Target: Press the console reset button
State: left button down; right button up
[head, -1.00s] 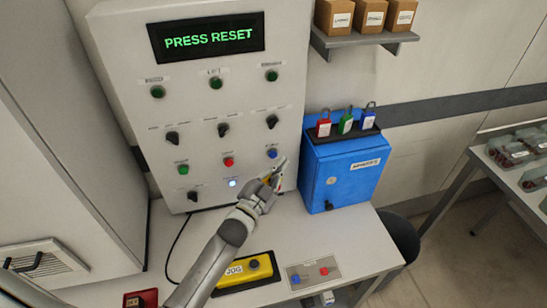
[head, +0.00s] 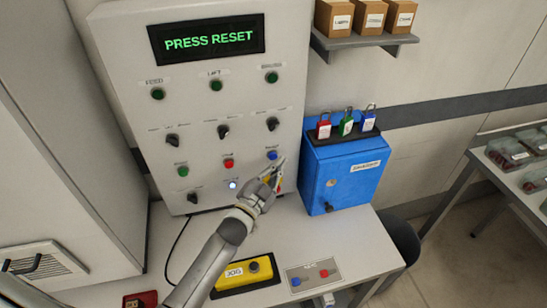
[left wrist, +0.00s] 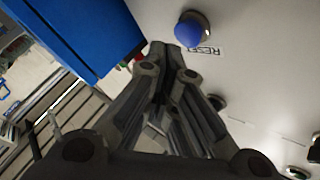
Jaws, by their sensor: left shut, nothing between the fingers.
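The console (head: 250,105) is a pale upright panel whose screen (head: 209,39) reads "PRESS RESET" in green. The blue reset button (head: 272,155) is at the right of its lower row. In the left wrist view, the blue button (left wrist: 191,30) has a dark collar and a label reading "RESET", seen upside down. My left gripper (head: 280,163) is shut and empty, its tips just below and right of the button in the head view. In the left wrist view, the fingertips (left wrist: 164,47) are close beside the button, apart from it in the picture. My right gripper is not in view.
A red button (head: 228,163), a green button (head: 183,171) and dark knobs are also on the panel. A blue lockbox (head: 342,175) with padlocks stands right of the gripper. A yellow jog pendant (head: 246,273) and a small button plate (head: 314,275) lie on the desk.

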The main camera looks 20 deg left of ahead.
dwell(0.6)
pick_arm(q)
jog(key=shift+w, duration=0.1)
jog(key=shift+w+a, duration=0.25)
jog(key=shift+w+a, duration=0.25)
jog(key=shift+w, duration=0.1)
dwell(0.8)
jog(key=shift+s, duration=0.1)
jog(key=shift+s+d, duration=0.5)
jog(key=shift+s, duration=0.1)
